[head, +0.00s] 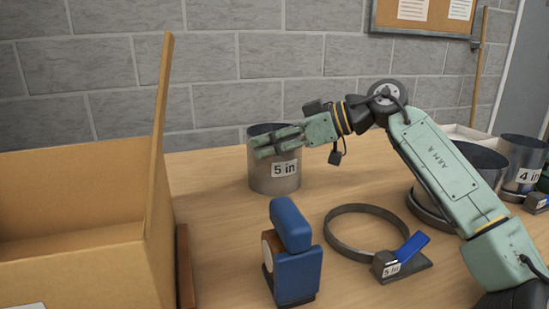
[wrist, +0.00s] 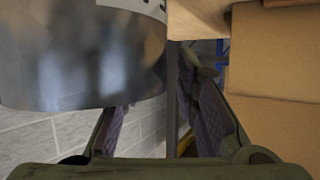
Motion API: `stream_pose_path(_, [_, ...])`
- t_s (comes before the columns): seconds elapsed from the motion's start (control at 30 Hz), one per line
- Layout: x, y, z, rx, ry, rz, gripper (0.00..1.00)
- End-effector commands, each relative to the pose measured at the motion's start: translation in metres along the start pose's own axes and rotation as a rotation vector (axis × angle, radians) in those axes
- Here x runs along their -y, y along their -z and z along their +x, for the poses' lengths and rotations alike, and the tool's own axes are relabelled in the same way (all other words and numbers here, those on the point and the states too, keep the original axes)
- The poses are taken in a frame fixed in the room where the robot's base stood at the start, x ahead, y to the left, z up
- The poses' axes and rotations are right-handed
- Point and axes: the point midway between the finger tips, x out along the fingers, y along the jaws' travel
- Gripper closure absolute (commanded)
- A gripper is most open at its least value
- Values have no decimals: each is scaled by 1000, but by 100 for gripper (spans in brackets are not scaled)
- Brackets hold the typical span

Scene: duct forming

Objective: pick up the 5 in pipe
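The 5 in pipe (head: 262,180) is a short grey metal cylinder with a "5 in" label, upright on the wooden table near the wall. My gripper (head: 262,147) reaches in from the right at the height of the pipe's upper part, overlapping it in the head view. In the wrist view, the pipe (wrist: 85,60) fills the upper left. There my gripper (wrist: 160,105) has its two fingers spread, with a gap and nothing held between them. I cannot tell whether a finger touches the pipe.
A cardboard box (head: 75,255) with a raised flap stands at the left. A larger pipe (head: 476,162) and a "4 in" pipe (head: 520,160) stand at the right.

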Motion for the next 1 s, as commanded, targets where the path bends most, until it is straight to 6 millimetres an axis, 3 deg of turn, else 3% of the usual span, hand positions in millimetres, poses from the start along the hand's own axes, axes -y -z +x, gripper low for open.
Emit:
stream_pose_path(0.23, [0, 0, 2, 0, 0, 0, 73])
stream_pose_path(0.63, [0, 0, 1, 1, 1, 0, 99])
stream_pose_path(1.0, [0, 0, 1, 1, 1, 0, 100])
